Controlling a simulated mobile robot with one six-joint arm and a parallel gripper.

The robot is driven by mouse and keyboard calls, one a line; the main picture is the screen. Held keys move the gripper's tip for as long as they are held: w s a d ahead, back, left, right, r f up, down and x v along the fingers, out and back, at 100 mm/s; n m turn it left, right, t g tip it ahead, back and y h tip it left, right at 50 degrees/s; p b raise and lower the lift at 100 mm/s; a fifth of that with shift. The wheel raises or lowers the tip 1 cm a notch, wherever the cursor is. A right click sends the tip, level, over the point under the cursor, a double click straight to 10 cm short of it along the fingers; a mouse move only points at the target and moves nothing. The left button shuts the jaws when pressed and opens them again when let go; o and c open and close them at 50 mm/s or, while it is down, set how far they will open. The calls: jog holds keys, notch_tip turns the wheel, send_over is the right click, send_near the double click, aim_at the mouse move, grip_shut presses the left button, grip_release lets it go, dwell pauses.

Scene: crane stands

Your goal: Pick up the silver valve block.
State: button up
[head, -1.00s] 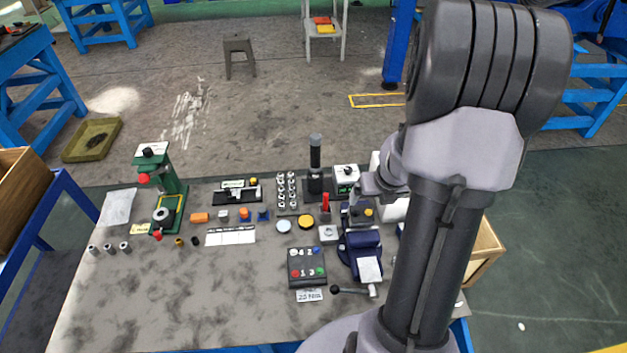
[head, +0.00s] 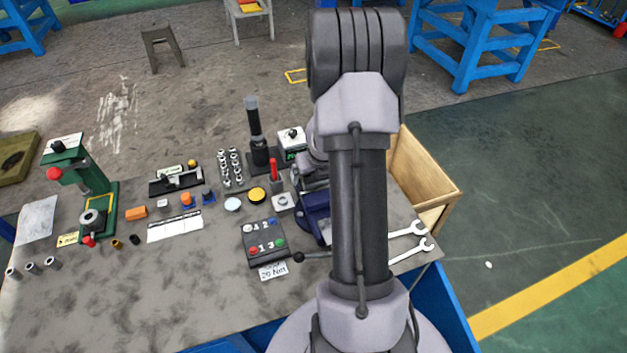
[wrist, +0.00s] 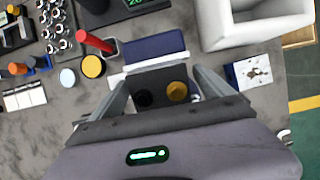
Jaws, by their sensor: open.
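A small silver block with a round top feature (head: 283,201) sits on the bench right of the yellow disc in the head view; it looks like the valve block. In the wrist view I cannot make it out; the left finger may hide it. My gripper (wrist: 161,80) is open and points down over the bench. Between its fingers shows a dark square fixture (wrist: 160,80) with a black and a brass-coloured disc, and a blue plate with a pale edge (wrist: 154,46) beyond. Nothing is visibly held. In the head view my arm hides most of the gripper.
A red lever (wrist: 92,40) stands left of the fingers. A blue vise (head: 314,212) is partly behind my arm. A white bin (wrist: 255,28) is at right. Also near are a button box (head: 264,240), black cylinder stand (head: 256,130) and wrenches (head: 408,250).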

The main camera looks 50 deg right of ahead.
jog(key=shift+r, duration=0.15)
grip_shut()
jog(key=shift+r, duration=0.1)
